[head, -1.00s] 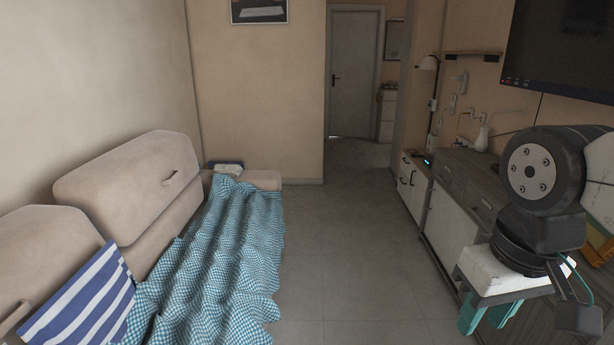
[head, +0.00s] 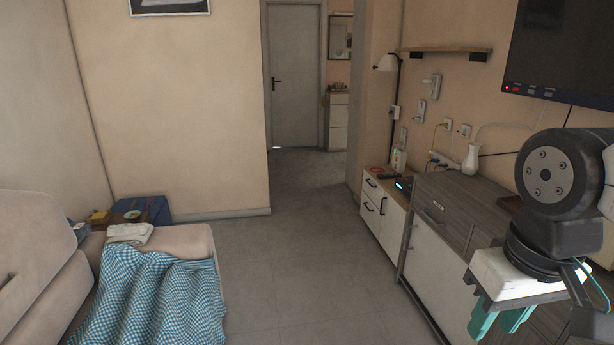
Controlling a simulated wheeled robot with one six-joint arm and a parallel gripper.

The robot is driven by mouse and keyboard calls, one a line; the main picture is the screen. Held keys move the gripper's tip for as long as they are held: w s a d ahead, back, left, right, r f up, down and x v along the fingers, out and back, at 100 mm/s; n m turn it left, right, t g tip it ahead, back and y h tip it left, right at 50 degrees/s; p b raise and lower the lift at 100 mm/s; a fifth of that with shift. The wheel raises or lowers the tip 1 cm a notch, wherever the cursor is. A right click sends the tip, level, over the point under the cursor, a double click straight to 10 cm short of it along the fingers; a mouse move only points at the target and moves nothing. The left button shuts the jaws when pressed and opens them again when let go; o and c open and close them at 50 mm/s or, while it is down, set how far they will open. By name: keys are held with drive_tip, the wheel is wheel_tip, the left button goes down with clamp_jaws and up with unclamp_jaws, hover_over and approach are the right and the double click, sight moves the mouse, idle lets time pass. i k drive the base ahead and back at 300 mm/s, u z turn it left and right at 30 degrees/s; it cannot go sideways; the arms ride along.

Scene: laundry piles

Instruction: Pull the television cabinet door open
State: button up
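The television cabinet (head: 455,190) is a long grey-wood unit along the right wall, below the television (head: 560,45). Its white door panel (head: 428,278) faces the aisle and looks closed. A slim upright handle (head: 407,245) runs near the panel's far edge. My gripper (head: 499,320) hangs at the lower right, in front of the cabinet in the picture and nearer to me than that panel. Its two teal fingers point down with a gap between them and hold nothing visible. My arm and gripper hide the cabinet's near part.
A smaller white-fronted cabinet (head: 384,216) with black handles adjoins the far end. A white vase (head: 471,158) stands on the television cabinet. A beige sofa (head: 190,243) with a blue checked blanket (head: 150,300) is at left. The floor (head: 300,265) between is clear.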

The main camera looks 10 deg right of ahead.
sight(394, 217)
drive_tip(key=z, duration=0.1)
drive_tip(key=i, duration=4.05)
drive_tip(key=u, duration=0.1)
